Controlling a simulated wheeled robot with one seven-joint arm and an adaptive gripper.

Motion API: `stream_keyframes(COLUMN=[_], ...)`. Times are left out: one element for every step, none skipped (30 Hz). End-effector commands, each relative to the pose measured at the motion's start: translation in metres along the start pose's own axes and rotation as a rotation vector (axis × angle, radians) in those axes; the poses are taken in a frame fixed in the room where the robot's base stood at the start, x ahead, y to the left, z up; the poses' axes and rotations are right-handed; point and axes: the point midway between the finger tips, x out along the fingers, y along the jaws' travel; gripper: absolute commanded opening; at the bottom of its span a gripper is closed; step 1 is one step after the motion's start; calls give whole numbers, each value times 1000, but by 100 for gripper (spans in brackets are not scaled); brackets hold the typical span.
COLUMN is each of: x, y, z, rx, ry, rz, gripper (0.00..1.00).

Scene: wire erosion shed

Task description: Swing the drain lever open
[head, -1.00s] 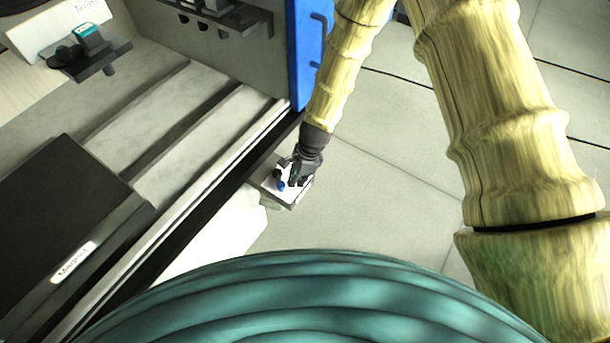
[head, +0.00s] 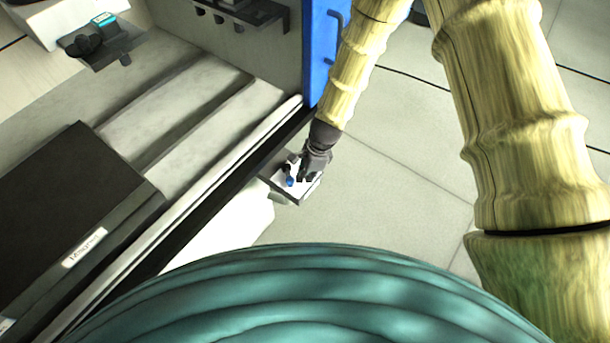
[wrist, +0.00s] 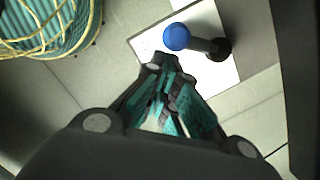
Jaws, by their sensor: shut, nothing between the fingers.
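The drain lever shows in the wrist view as a dark arm (wrist: 208,46) with a round blue knob (wrist: 177,37) on its left end and a dark pivot at its right end. It sits on a white plate (wrist: 228,85). In the head view its blue knob (head: 290,182) shows over the plate (head: 286,193), partly hidden by my gripper (head: 303,178). In the wrist view my gripper (wrist: 166,68) is shut and empty, its fingertips just below the knob and lever arm. I cannot tell whether it touches the lever.
A blue upright panel with a handle (head: 313,50) stands behind my arm. The machine bed (head: 190,110) and a dark labelled block (head: 70,215) lie to the left. Open tiled floor (head: 400,170) is on the right.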

Motion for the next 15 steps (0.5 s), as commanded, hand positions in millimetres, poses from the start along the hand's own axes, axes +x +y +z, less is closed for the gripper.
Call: stream_keyframes(x=[-7, -10, -14, -17, -20, -25, -29, -33, -38, -42, -46, -51, -55, -58, -63], y=[0, 0, 0, 0, 0, 0, 0, 0, 1, 1, 1, 1, 1, 1, 1], z=[1, 1, 1, 1, 1, 1, 1, 1, 0, 0, 0, 0, 0, 0, 0], rx=[0, 1, 1, 1, 1, 1, 1, 1, 2, 2, 2, 2, 2, 2, 3], ry=[0, 0, 0, 0, 0, 0, 0, 0, 0, 0, 0, 0, 0, 0, 0], rz=[0, -1, -1, -1, -1, -1, -1, -1, -1, -1, -1, -1, -1, -1, -1], gripper=[0, 0, 0, 0, 0, 0, 0, 0, 0, 0, 0, 0, 0, 0, 0])
